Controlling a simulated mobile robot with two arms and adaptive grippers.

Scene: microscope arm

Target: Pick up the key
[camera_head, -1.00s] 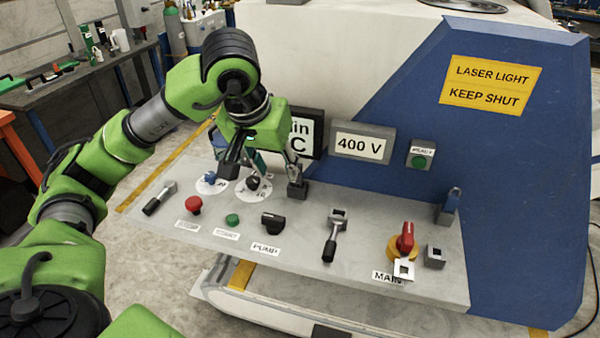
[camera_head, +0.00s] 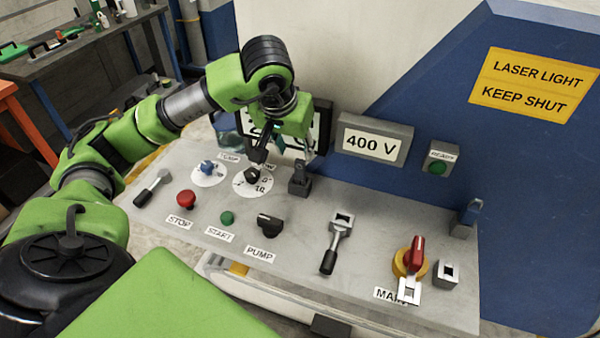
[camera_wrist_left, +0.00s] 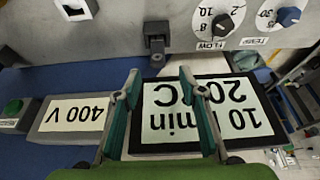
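No thing in view is clearly recognisable as a key. A small dark upright holder (camera_head: 299,180) stands at the back of the grey panel. It also shows in the left wrist view (camera_wrist_left: 157,38), ahead of and between my fingertips. My left gripper (camera_head: 283,156) is over the panel's back edge, before the display (camera_head: 292,128). In the left wrist view, its two green fingers (camera_wrist_left: 159,74) are apart with nothing between them. My right gripper is out of view.
The panel (camera_head: 285,285) carries a red stop button (camera_head: 186,199), two dials, a black pump knob (camera_head: 268,223), a lever (camera_head: 333,245) and a red-and-yellow main switch (camera_head: 412,258). A 400 V display (camera_head: 372,141) stands behind.

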